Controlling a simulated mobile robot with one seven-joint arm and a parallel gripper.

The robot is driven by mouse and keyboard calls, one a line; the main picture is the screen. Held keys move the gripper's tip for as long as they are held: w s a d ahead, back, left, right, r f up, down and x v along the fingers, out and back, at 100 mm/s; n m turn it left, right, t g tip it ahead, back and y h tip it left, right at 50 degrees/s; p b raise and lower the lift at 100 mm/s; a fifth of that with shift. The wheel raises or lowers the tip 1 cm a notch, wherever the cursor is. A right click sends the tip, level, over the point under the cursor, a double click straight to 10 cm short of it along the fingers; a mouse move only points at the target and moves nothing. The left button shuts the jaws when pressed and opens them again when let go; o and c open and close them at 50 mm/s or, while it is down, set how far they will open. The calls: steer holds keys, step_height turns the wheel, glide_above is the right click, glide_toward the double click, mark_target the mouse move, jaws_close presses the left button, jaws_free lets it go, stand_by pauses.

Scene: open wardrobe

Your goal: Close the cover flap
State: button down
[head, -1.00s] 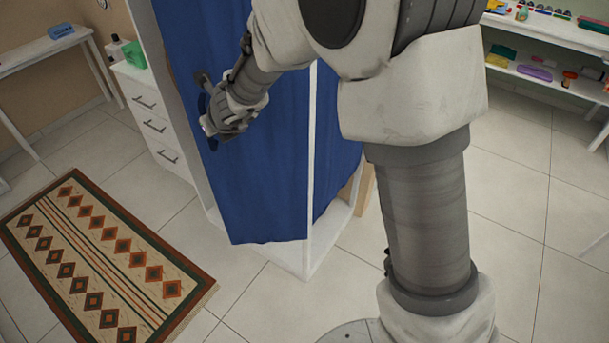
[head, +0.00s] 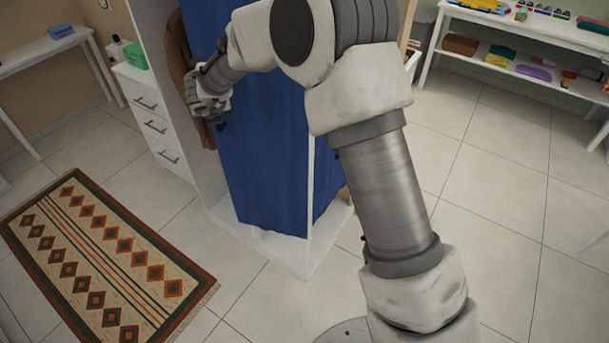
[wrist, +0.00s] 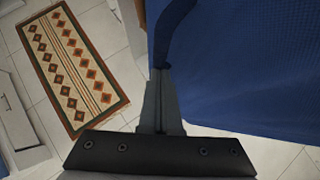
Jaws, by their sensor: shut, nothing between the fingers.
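The blue cover flap (head: 258,150) hangs down the front of the white-framed wardrobe (head: 312,262). It covers the right part of the front and leaves a gap at the left. The flap also fills the upper right of the wrist view (wrist: 245,65), with a narrow dark blue strip (wrist: 178,28) reaching to the fingertips. My gripper (head: 208,108) is beside the flap's left edge, in front of the gap. Its fingers (wrist: 161,74) are shut in the wrist view. I cannot tell whether the fingertips touch the cloth.
A brown garment (head: 180,62) hangs inside the wardrobe. A white drawer unit (head: 152,118) stands to its left. A patterned rug (head: 105,262) lies on the floor at left. A white shelf (head: 520,75) with several items is at back right. Tiled floor at right is clear.

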steer(key=w+d+m+h+p, duration=0.1)
steer(key=w+m+p, duration=0.1)
steer(key=w, duration=0.5)
steer(key=shift+w+d+p, duration=0.15)
steer(key=shift+d+p, duration=0.1)
steer(key=shift+p, duration=0.45)
steer(key=shift+d+r, duration=0.1)
steer(key=shift+r, duration=0.15)
steer(key=shift+f, duration=0.1)
